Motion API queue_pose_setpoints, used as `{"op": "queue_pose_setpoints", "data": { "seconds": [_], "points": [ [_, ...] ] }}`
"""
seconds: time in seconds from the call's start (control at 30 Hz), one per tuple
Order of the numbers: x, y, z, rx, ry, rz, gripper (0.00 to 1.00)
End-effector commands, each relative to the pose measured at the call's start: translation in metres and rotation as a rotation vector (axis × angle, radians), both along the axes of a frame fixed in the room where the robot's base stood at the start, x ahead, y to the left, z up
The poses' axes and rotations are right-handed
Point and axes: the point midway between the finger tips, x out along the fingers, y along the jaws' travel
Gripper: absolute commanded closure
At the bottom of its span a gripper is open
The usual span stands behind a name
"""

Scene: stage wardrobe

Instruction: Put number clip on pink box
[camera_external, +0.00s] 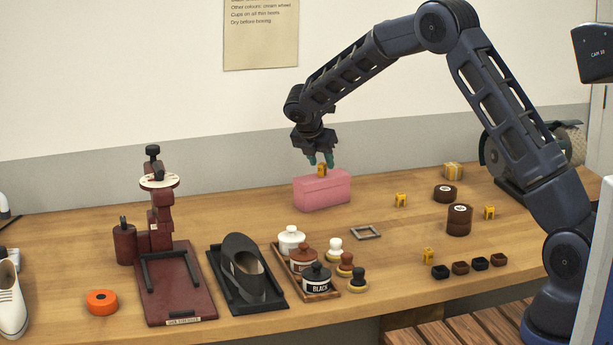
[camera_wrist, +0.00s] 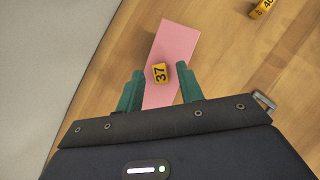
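The pink box (camera_external: 322,193) stands on the wooden table near the wall. A yellow number clip (camera_external: 322,170) is at its top and appears to rest on the lid. My gripper (camera_external: 320,160) is right above the clip, pointing down. In the wrist view the clip (camera_wrist: 160,73) reads 37 and lies over the pink box (camera_wrist: 176,40), between my two green fingers. The fingers are spread, with a gap on each side of the clip. Other yellow number clips stand on the table to the right (camera_external: 400,200), (camera_external: 489,212), (camera_external: 428,255).
Dark round tins (camera_external: 459,219), a grey metal frame (camera_external: 366,232) and small dark blocks (camera_external: 460,268) lie right of the box.

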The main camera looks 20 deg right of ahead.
Motion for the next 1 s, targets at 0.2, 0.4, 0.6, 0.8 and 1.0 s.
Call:
{"op": "queue_pose_setpoints", "data": {
  "seconds": [0.2, 0.4, 0.6, 0.8, 1.0],
  "points": [
    [-0.015, 0.016, 0.039, 0.001, -0.003, 0.001, 0.63],
    [-0.027, 0.028, 0.068, 0.0, -0.002, 0.002, 0.63],
    [-0.033, 0.034, 0.084, 0.0, -0.001, 0.001, 0.63],
    [-0.035, 0.035, 0.087, -0.001, -0.001, 0.0, 0.63],
    [-0.045, 0.015, 0.108, 0.037, -0.022, -0.071, 0.63]
  ]
}}
